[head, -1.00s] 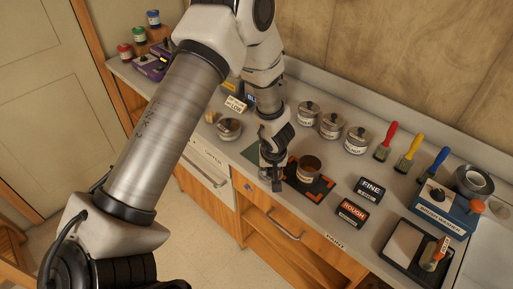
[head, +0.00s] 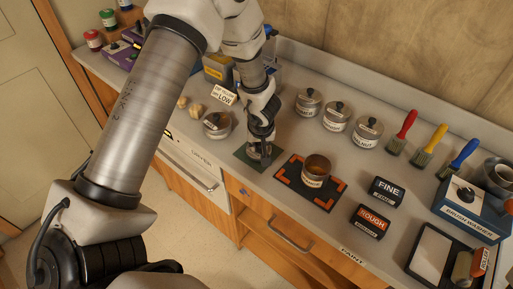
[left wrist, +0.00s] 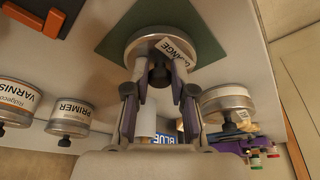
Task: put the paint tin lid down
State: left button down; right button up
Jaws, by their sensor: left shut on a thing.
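My left gripper (head: 262,138) is shut on the paint tin lid (head: 259,152), a round metallic lid. In the left wrist view the gripper (left wrist: 160,82) holds the lid (left wrist: 143,45) from above; its label ends in "ANGE". The lid is over the green mat (head: 243,159), which also shows in the left wrist view (left wrist: 205,45). I cannot tell whether the lid touches the mat. The open paint tin (head: 314,180) stands upright on the dark mat with orange corners (head: 292,181), right of the green mat. My right gripper is not in view.
Several lidded tins stand around: one (head: 216,124) left of the green mat, others (head: 337,117) behind. Brushes (head: 402,133), the FINE block (head: 386,192), the ROUGH block (head: 370,221), a brush washer box (head: 468,208) and a roller tray (head: 432,252) are to the right.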

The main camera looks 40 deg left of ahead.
pick_arm(q)
jog(key=shift+d+f, duration=0.1)
jog(key=shift+f, duration=0.6)
jog(key=shift+r, duration=0.1)
jog(key=shift+w+a+f, duration=0.2)
jog(key=shift+a, duration=0.2)
jog(key=c, duration=1)
grip_release()
jog(key=shift+d, duration=0.1)
jog(key=shift+s+d+r, duration=0.15)
jog(key=shift+r, duration=0.05)
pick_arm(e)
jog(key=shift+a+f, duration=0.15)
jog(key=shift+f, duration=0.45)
pick_arm(q)
jog(key=shift+r, duration=0.1)
